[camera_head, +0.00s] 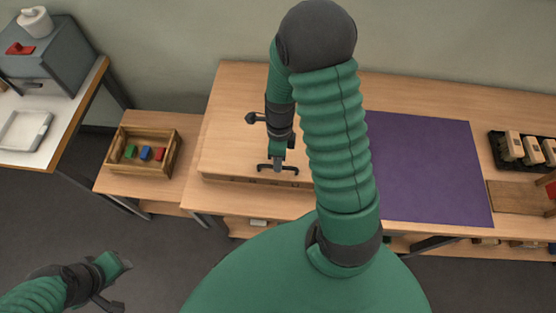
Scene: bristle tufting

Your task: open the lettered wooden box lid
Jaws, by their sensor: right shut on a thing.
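The wooden box (235,181) is wide and low and sits on the light wood table, left of the purple mat. Its pale lid (232,130) looks flat, and small dark marks show along the front edge, too small to read. My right gripper (278,169) points down at the front of the lid, at a dark bar-like part there. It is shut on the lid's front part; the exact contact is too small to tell. My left gripper (116,281) hangs at the lower left, away from the box, and its jaws are unclear.
A wooden crate (122,166) with coloured blocks stands on a lower table at left. A purple mat (425,170) lies right of my arm, with a black tray (498,148) of several pale items beyond. A grey machine (55,50) stands at the upper left.

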